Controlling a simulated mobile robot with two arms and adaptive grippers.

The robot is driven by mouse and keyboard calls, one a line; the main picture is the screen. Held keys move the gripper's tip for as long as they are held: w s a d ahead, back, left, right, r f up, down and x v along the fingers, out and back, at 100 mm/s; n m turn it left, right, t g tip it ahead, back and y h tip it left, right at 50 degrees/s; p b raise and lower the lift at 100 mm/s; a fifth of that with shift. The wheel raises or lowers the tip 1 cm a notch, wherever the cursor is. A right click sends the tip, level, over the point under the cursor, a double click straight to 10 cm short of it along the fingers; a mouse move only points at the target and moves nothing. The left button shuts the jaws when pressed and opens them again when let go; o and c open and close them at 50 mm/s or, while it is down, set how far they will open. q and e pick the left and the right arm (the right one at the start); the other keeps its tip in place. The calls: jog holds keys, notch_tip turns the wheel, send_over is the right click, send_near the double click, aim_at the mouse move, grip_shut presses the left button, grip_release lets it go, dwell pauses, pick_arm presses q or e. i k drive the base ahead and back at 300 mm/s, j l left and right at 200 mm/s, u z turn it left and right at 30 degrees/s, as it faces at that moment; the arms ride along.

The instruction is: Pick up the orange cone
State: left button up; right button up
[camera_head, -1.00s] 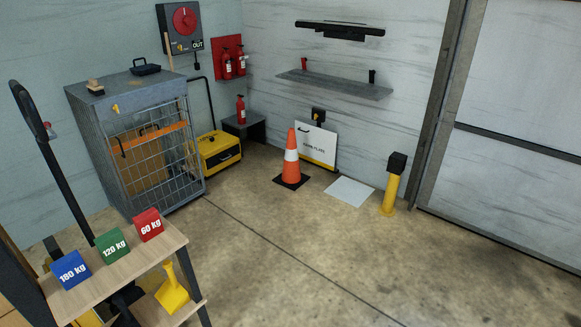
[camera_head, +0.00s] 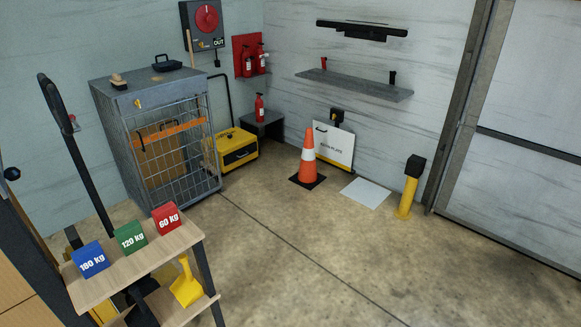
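The orange cone (camera_head: 308,163) stands upright on the concrete floor, a little right of the middle of the head view. It has a white band around it and a dark square base. It stands in front of a white sign board (camera_head: 333,147) leaning at the wall and beside a white sheet (camera_head: 365,192) on the floor. Nothing covers the cone. Neither of my grippers shows in the head view.
A small table (camera_head: 178,247) with blue, green and red weight blocks stands at the lower left. A wire cage (camera_head: 165,145) stands behind it, with a yellow toolbox (camera_head: 237,150) beside it. A yellow post (camera_head: 409,192) stands right of the cone. The floor before the cone is clear.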

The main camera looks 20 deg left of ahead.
aim_at(307, 177)
jog(key=i+u, duration=0.2)
jog(key=i, duration=3.25)
jog(key=i+z, duration=0.15)
jog(key=i, duration=0.45)
jog(key=i+j+z, duration=0.1)
jog(key=i, duration=0.45)
